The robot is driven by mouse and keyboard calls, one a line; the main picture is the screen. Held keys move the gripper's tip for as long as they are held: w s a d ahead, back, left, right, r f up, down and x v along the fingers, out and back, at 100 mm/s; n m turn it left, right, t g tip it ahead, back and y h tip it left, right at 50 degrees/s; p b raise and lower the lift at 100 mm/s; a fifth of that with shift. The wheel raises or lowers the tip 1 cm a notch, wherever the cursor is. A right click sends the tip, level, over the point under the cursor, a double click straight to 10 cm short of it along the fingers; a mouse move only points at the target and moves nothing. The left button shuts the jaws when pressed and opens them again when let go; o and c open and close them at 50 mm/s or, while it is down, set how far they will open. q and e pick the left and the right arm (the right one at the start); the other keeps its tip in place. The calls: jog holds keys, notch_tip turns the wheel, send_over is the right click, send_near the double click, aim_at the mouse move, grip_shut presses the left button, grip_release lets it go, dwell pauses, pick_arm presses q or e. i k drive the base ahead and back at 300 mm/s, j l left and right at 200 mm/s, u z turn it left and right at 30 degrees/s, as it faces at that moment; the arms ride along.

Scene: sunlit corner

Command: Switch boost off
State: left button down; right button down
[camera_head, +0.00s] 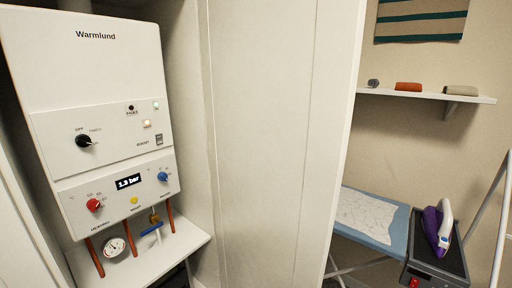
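The white Warmlund boiler (95,60) hangs on the left. Its boost switch (159,140) is a small dark rocker beside the printed word BOOST, on the right of the upper control panel. The rocker is too small to tell which way it is pressed. Neither of my grippers shows in the head view.
The boiler also carries a black dial (84,141), a red knob (94,205), a blue knob (163,176), a yellow button (134,200) and a display reading 1.3 bar (128,182). A white door (270,140) stands right of it. An ironing board (365,220) and purple iron (438,228) are farther right.

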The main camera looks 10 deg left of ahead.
aim_at(159, 137)
jog(key=u, duration=1.5)
